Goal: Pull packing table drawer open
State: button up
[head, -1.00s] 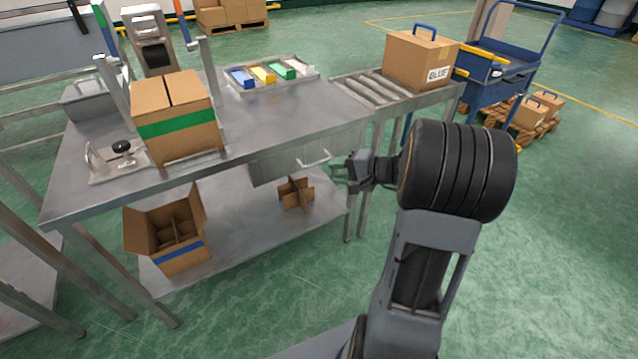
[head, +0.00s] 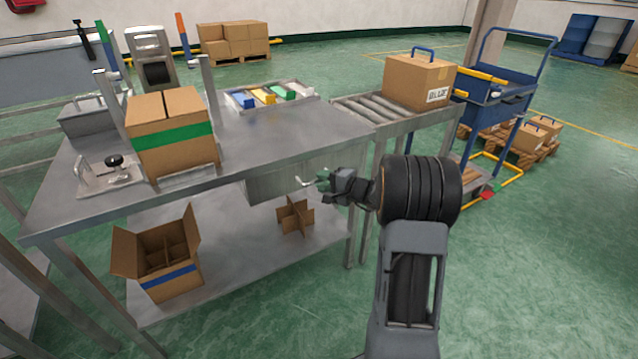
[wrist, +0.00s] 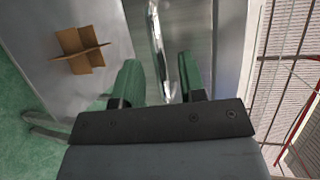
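The packing table (head: 300,133) has a grey metal drawer (head: 268,186) under its top, toward the right end. The drawer looks shut. Its bar handle (head: 305,183) sticks out of the front, and my gripper (head: 323,182) is right at it. In the wrist view, the two green fingers of my gripper (wrist: 160,82) stand apart. The handle (wrist: 156,40) runs into the gap between them, with space visible beside it. I cannot tell whether either finger touches the handle.
A green-taped box (head: 172,140) stands on the table beside a small fixture (head: 105,175). An open box (head: 160,265) and a cardboard divider (head: 294,216) sit on the lower shelf. A roller conveyor (head: 375,108) carries another box (head: 415,80).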

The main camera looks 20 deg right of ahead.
jog(key=shift+x, duration=1.15)
grip_shut()
